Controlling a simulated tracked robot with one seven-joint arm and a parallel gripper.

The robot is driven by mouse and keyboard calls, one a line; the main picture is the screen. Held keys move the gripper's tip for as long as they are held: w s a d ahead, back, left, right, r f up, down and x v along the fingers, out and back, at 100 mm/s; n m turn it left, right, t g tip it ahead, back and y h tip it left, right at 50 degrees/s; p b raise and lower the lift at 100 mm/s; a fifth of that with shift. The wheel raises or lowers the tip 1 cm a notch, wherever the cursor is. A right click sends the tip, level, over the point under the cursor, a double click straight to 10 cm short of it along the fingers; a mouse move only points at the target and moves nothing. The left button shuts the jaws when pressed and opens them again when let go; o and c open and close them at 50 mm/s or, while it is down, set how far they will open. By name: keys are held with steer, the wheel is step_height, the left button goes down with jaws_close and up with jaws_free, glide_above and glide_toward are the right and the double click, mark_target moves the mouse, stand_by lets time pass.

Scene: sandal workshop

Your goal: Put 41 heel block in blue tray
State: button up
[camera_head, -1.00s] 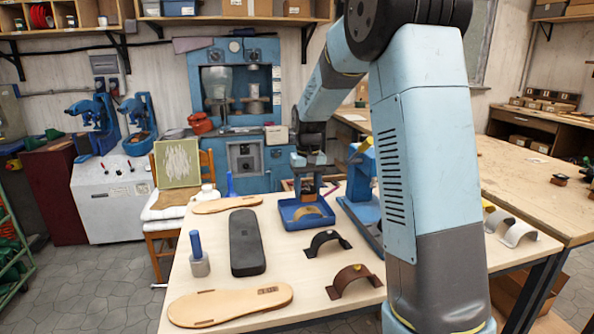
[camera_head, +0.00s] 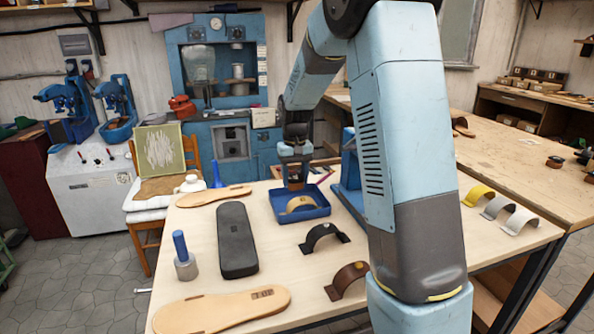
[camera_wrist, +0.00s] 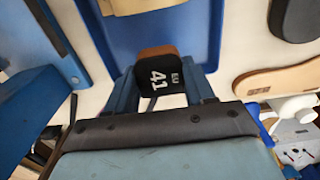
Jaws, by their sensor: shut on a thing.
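My gripper (camera_head: 294,179) is shut on the 41 heel block (camera_wrist: 157,76), a dark block with a brown edge and white "EU 41" on its top. In the head view the heel block (camera_head: 295,185) is small and partly hidden by the fingers. I cannot tell whether the block touches the tray floor. The wrist view shows the tray (camera_wrist: 112,50) just past the block. A tan curved strap (camera_head: 301,203) lies in the tray.
A dark long block (camera_head: 237,240) and sandal soles (camera_head: 222,310) lie left of the tray. A black strap (camera_head: 324,236) and a brown strap (camera_head: 347,280) are in front. A blue press (camera_head: 350,180) stands close on the right.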

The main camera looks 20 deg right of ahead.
mark_target(295, 188)
steer(key=shift+f, duration=2.2)
steer(key=shift+f, duration=0.25)
steer(key=o, duration=1.4)
steer(key=shift+o, duration=0.2)
steer(key=shift+r, duration=3.45)
